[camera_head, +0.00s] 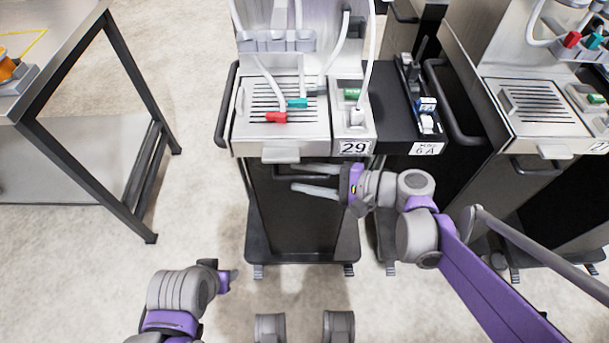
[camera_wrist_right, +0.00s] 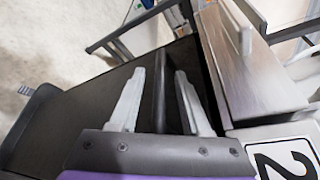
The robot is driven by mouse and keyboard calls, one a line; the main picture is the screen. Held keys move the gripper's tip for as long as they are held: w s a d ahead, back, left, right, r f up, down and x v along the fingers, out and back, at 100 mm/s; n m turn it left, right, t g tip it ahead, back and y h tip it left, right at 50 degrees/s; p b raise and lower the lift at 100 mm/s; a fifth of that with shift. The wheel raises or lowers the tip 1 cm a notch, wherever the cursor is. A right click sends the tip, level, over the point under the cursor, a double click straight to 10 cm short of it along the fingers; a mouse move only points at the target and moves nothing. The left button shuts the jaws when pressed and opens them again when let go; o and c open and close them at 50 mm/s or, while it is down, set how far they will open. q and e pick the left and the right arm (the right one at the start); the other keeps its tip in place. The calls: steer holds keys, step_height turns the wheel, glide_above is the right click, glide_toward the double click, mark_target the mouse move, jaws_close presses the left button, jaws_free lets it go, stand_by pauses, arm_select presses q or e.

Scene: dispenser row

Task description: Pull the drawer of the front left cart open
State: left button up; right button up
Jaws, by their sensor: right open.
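The front left cart, labelled 29 (camera_head: 355,148), stands in the middle of the head view. Its dark drawer front (camera_head: 300,222) lies below the metal top and looks closed. A dark handle bar (camera_head: 281,180) shows on the upper part of that front. My right gripper (camera_head: 305,179) is open at this handle, its fingers pointing left. In the right wrist view my right gripper (camera_wrist_right: 159,95) has its two pale fingers either side of the dark bar (camera_wrist_right: 160,85); contact cannot be told. My left gripper (camera_head: 231,277) is low in front of the cart, its fingers mostly hidden.
A grey table (camera_head: 75,60) stands at the left. A dark cart (camera_head: 393,125) adjoins cart 29 on its right, and another metal cart (camera_head: 545,140) stands farther right. A small metal tab (camera_head: 281,154) juts out above the handle. The floor (camera_head: 190,215) left of cart 29 is clear.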

jaws_close()
stand_by(1.4)
